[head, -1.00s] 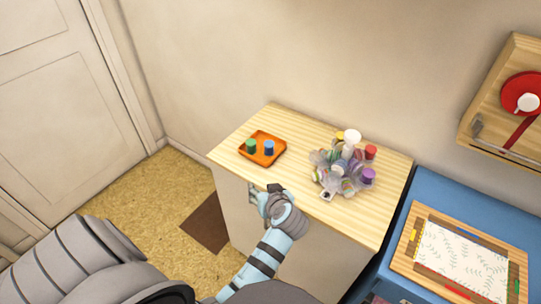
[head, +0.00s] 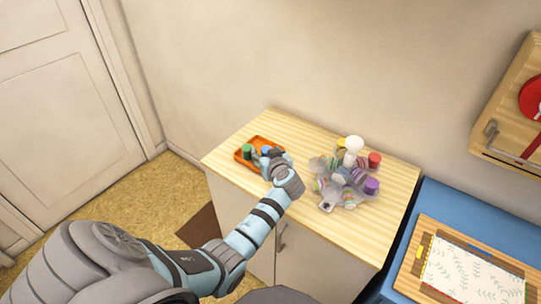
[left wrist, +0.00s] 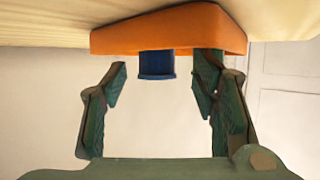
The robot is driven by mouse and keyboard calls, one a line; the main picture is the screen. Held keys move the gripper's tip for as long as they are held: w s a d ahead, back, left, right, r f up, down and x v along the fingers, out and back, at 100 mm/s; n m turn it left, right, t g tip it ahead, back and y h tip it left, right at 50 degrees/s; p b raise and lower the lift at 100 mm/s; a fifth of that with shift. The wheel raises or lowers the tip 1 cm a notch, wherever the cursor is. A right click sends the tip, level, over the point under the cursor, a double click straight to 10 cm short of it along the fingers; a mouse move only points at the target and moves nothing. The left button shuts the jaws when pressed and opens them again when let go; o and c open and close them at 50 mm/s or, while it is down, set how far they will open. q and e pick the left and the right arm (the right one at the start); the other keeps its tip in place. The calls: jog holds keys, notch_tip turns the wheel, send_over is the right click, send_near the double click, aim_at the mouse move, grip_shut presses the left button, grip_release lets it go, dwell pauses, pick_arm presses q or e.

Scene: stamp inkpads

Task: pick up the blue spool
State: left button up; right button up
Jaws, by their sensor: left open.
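The blue spool (head: 266,149) stands in the orange tray (head: 241,157) on the wooden cabinet top, partly hidden by my gripper in the head view. In the left wrist view, which looks upside down, the blue spool (left wrist: 156,64) shows between the two fingers, with space on either side. My left gripper (head: 265,158) is open at the tray's near right side; its fingers also show spread in the left wrist view (left wrist: 160,85). A green spool (head: 247,151) stands left of the blue one in the tray. My right gripper is not in view.
A grey holder (head: 325,183) with several colored spools and a white-topped piece (head: 354,144) stands right on the cabinet top. A framed leaf-pattern board (head: 470,265) lies on a blue surface further right. Bare wood lies between tray and holder.

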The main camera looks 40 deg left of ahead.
pick_arm(q)
jog(key=shift+w+a+f, duration=0.1)
jog(key=shift+a, duration=0.05)
jog(key=shift+d+r, duration=0.2)
jog(key=shift+d, duration=0.05)
jog(key=c, duration=0.6)
jog(key=shift+d, duration=0.1)
jog(key=c, duration=0.4)
jog(key=shift+c, duration=0.2)
